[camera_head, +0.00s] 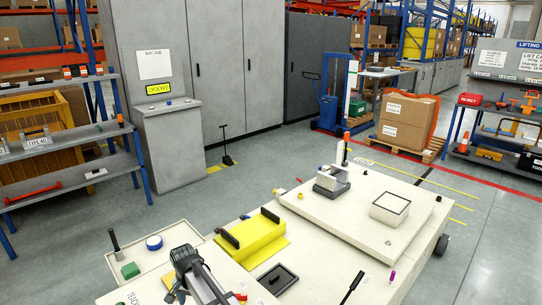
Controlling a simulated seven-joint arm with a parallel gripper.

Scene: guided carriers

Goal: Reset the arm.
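A dark grey jointed part (190,262) rises at the lower left of the picture, over the near end of the pale carrier deck. It looks like the end of my arm with my gripper, but I cannot make out two separate fingertips. Whether it is open or shut does not show, and no held object can be made out. The rest of my arm is cut off or hidden at the bottom edge.
A yellow block fixture (252,237), a black tray (278,279) and a shallow pale tray (182,232) with small items lie close by. Farther back, a grey fixture (331,184) with an upright post and a white box (390,209) stand on a raised plate.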

